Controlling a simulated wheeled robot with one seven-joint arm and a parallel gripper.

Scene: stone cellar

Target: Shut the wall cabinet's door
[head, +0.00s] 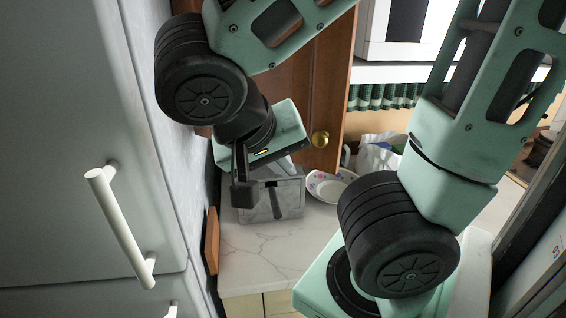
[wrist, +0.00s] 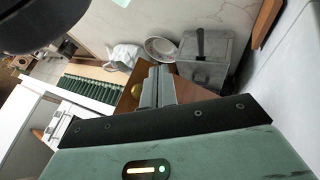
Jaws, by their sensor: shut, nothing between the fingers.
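The wall cabinet's door is a brown wooden panel (head: 326,85) with a round brass knob (head: 320,139) near its lower right corner. It stands out over the counter and appears open; my arm hides its left part. My gripper (head: 243,180) is shut and empty, in front of and left of the knob in the head view. In the wrist view the shut fingers (wrist: 158,88) overlap the brown door (wrist: 187,91), with the knob (wrist: 137,91) just left of them. I cannot tell whether the fingers touch the door.
On the marble counter (head: 255,250) below are a grey box (head: 285,198) with a dark handle, a patterned bowl (head: 328,186) and a white bag (head: 378,158).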

